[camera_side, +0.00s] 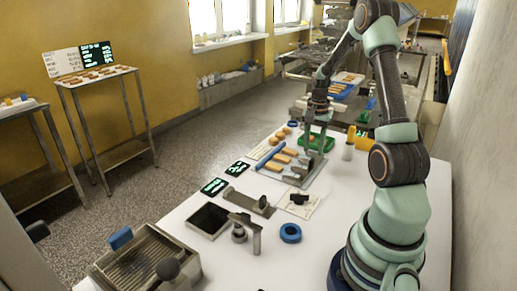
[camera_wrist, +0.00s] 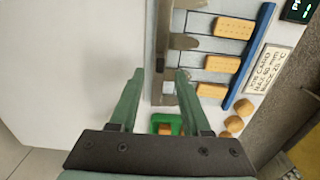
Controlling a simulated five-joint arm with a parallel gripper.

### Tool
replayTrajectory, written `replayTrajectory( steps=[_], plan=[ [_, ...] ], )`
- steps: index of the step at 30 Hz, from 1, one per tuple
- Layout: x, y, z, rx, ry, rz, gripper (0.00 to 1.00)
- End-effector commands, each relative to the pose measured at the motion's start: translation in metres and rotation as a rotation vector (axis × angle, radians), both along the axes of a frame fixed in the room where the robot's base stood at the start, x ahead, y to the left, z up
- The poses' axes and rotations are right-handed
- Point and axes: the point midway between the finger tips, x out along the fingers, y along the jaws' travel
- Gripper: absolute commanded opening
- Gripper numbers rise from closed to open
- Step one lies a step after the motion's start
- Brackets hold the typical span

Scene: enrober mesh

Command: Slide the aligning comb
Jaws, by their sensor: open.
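The grey metal comb (camera_side: 299,172) lies on the white table, its teeth pointing at a row of orange-brown bars (camera_side: 283,159). In the wrist view the comb's long spine (camera_wrist: 162,45) runs up the picture, and its teeth (camera_wrist: 186,43) reach right between the bars (camera_wrist: 221,63). My gripper (camera_side: 315,122) is above the far end of the work area, fingers pointing down. In the wrist view my gripper (camera_wrist: 159,73) is open, with a fingertip on either side of the spine's near part. I cannot tell its height above the comb; nothing is held.
A blue rail (camera_wrist: 250,58) stands beyond the bars, with a printed card (camera_wrist: 271,70) beside it. A green tray (camera_side: 325,145) is near my gripper; small round pieces (camera_wrist: 234,124) lie by the rail. A white cylinder (camera_side: 348,150) and blue ring (camera_side: 290,233) stand on the table.

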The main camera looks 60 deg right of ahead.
Motion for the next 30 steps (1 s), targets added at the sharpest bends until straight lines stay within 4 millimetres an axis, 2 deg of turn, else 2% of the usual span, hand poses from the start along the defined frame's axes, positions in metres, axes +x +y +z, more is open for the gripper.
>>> replayTrajectory(
  steps=[3,7,19,20,21,23,30],
  plan=[
    [-0.001,0.001,-0.02,0.003,0.003,0.001,0.47],
    [0.0,0.001,-0.032,0.001,0.001,0.001,0.47],
    [0.0,0.0,-0.039,0.0,0.0,0.001,0.47],
    [0.0,0.0,-0.039,0.0,0.0,0.001,0.4],
    [0.0,0.0,-0.039,0.0,0.0,0.001,0.25],
    [0.0,0.0,-0.039,0.0,0.0,0.001,0.02],
    [0.0,0.0,-0.039,0.0,0.0,0.001,0.0]
  ],
)
